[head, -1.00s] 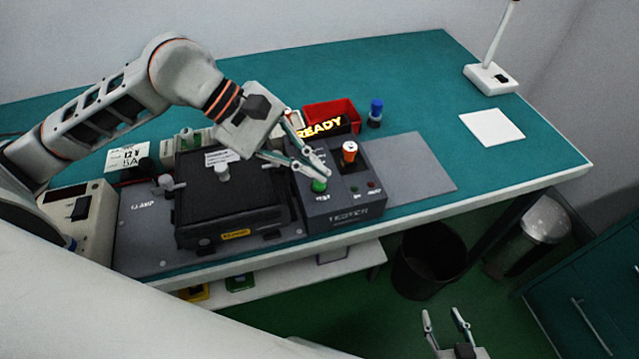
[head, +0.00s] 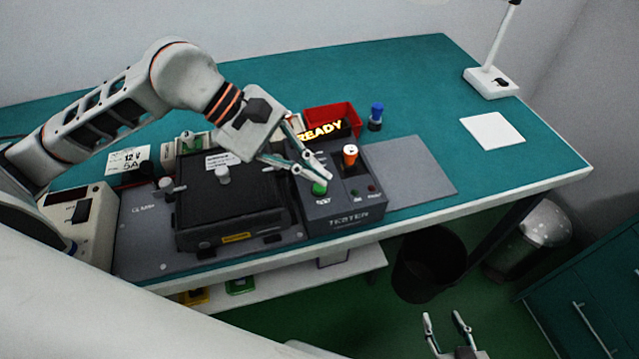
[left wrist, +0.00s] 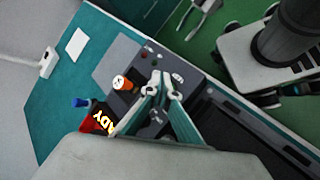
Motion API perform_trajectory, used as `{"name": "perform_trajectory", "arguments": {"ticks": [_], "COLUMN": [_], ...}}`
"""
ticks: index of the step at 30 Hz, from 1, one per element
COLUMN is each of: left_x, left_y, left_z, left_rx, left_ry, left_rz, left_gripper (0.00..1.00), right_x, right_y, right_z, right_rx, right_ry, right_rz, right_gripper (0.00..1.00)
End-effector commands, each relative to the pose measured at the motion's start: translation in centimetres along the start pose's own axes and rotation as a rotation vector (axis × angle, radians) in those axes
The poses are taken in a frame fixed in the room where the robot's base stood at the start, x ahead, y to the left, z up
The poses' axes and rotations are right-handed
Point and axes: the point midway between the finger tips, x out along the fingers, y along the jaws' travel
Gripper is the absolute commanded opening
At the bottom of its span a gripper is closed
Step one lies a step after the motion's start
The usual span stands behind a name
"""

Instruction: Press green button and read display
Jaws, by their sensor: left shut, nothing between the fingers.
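The grey tester box (head: 345,215) sits on the bench with a green button (head: 319,188) on its sloped top. Its display (head: 321,131) is lit and reads READY in yellow letters; the left wrist view shows only part of the word on the display (left wrist: 103,122). My left gripper (head: 322,174) is shut and empty, its fingertips just above the green button in the picture; I cannot tell whether they touch it. In the left wrist view the closed fingertips (left wrist: 161,85) cover the button area. My right gripper (head: 447,322) is open and empty, low in front of the bench.
An orange-capped knob (head: 350,155) stands on the tester, close right of my left fingers. A black fixture (head: 230,205) is to the left. A red bin (head: 332,114) and blue-topped item (head: 376,114) stand behind. A grey mat (head: 415,170) lies clear to the right.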

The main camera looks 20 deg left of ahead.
Motion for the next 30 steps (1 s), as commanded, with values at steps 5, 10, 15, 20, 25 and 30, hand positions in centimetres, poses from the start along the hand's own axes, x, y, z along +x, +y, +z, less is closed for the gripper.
{"name": "perform_trajectory", "arguments": {"ticks": [5, 10, 15, 20, 25, 30], "left_x": [0.0, 0.0, 0.2, 0.6, 0.7, 0.6], "left_y": [0.0, 0.0, -0.2, -0.4, -0.5, -0.4], "left_z": [0.0, 0.0, -0.2, -0.4, -0.5, -0.4], "left_rx": [0.0, 0.0, 0.0, 0.0, 0.0, 0.0], "left_ry": [0.0, 0.0, 0.0, 0.0, 0.0, 0.0], "left_rz": [0.0, 0.0, -0.001, -0.001, -0.001, 0.0], "left_gripper": [0.0, 0.0, 0.0, 0.0, 0.0, 0.0], "right_x": [0.0, 0.0, 0.2, 0.5, 0.6, 0.6], "right_y": [0.0, 0.0, -0.1, -0.3, -0.3, -0.3], "right_z": [0.0, 0.1, 0.5, 1.3, 1.7, 1.7], "right_rx": [0.0, 0.0, 0.001, 0.002, 0.002, 0.002], "right_ry": [0.0, -0.001, -0.004, -0.01, -0.015, -0.015], "right_rz": [0.0, 0.0, -0.001, -0.003, -0.004, -0.004], "right_gripper": [0.4, 0.4, 0.4, 0.4, 0.4, 0.4]}}
